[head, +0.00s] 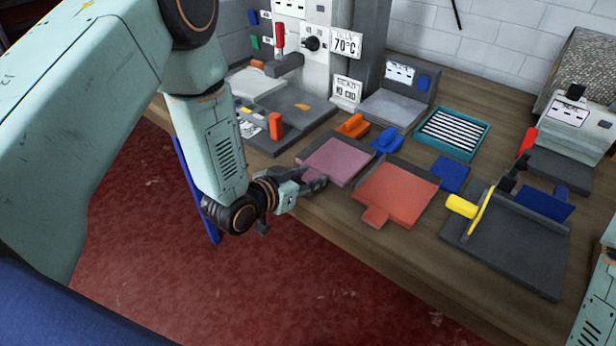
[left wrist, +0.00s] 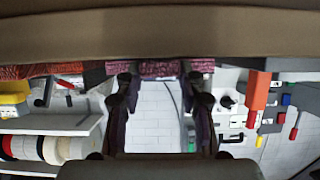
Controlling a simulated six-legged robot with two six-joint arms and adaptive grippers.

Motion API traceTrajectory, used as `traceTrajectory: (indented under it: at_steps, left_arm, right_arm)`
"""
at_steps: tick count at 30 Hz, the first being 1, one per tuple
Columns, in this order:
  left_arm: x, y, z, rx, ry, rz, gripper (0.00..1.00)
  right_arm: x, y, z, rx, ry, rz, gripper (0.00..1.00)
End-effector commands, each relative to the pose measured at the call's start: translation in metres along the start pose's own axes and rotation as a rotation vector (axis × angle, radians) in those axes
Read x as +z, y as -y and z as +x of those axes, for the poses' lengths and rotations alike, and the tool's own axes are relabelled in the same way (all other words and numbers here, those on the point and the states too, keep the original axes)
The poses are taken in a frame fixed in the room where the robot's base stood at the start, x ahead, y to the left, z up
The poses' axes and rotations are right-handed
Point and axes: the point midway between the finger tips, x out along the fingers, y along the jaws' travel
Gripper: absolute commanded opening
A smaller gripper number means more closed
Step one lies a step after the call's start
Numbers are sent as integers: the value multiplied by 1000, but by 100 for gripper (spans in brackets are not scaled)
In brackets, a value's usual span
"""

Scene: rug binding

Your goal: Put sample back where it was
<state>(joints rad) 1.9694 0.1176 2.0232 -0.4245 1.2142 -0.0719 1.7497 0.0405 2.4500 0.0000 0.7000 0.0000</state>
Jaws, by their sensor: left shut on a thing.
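My left gripper (head: 312,185) is at the front edge of the table, at the near left side of a flat mauve tray (head: 340,160). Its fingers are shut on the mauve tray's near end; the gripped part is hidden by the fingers. In the left wrist view the two fingers (left wrist: 162,105) frame a pale brick wall, with a purple strip (left wrist: 160,69) between them. An orange-red tray (head: 398,193) with a front tab lies to the right. I cannot tell which piece is the sample. My right gripper is not in view.
A press with a 70°C sign (head: 346,42) stands at the back. A teal striped tray (head: 453,133), blue pad (head: 451,174), orange clip (head: 353,126) and blue clip (head: 386,140) lie nearby. A dark board with a yellow-handled tool (head: 462,206) is at the right. Little table is free.

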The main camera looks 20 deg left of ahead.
Motion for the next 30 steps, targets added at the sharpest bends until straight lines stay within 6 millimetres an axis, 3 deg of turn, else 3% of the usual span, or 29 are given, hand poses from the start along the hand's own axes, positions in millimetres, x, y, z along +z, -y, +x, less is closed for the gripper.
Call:
traceTrajectory:
  at_steps: [6, 7, 14, 25, 30]
  left_arm:
    - [1, 0, 2, -1, -1, 0, 0]
    - [1, 0, 2, -1, 0, 0, 40]
    - [1, 0, 1, -1, 0, -1, 60]
    - [-2, 0, 0, -1, 0, -1, 61]
    - [-2, 1, -21, -3, 1, -6, 61]
  right_arm:
    - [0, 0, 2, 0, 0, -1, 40]
    - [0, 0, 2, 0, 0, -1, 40]
    - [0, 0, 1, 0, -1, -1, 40]
    - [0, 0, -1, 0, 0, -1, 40]
    - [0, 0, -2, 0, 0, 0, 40]
